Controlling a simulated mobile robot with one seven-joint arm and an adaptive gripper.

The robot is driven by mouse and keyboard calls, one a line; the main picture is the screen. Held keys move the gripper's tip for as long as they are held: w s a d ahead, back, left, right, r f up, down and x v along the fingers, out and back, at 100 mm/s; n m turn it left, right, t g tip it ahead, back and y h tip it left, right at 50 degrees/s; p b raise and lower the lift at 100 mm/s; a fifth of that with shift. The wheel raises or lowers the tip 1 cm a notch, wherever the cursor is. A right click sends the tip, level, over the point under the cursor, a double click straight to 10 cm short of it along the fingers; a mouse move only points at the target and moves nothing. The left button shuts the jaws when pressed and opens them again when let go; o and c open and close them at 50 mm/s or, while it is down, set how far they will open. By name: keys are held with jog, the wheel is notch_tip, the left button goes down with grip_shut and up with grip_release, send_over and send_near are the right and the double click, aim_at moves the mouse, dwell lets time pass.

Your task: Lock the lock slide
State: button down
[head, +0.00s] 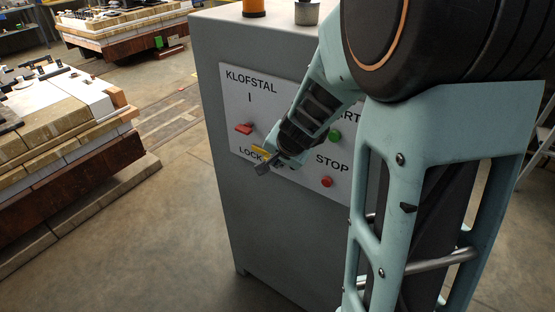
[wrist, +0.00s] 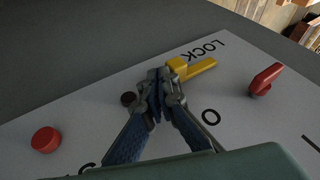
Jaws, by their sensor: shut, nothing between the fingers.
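The yellow lock slide (head: 259,149) is on the white panel of the grey cabinet, by the word LOCK. In the wrist view the lock slide (wrist: 199,69) is a yellow bar with a thicker block at its left end. My gripper (head: 263,169) is shut and empty in front of the panel. In the wrist view its fingertips (wrist: 160,75) are just left of the slide's block; I cannot tell whether they touch it. In the head view my gripper and wrist hide part of the panel beside the slide.
A red lever (head: 244,128) is above the slide; it also shows in the wrist view (wrist: 265,78). A green button (head: 335,136) and a red STOP button (head: 326,182) are to the right. A dark round spot (wrist: 128,98) is beside my fingers.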

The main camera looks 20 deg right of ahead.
aim_at(266, 157)
jog(key=shift+w+a+p, duration=1.05)
jog(key=shift+w+a, duration=0.1)
jog(key=shift+w, duration=0.25)
jog(key=shift+d, duration=0.1)
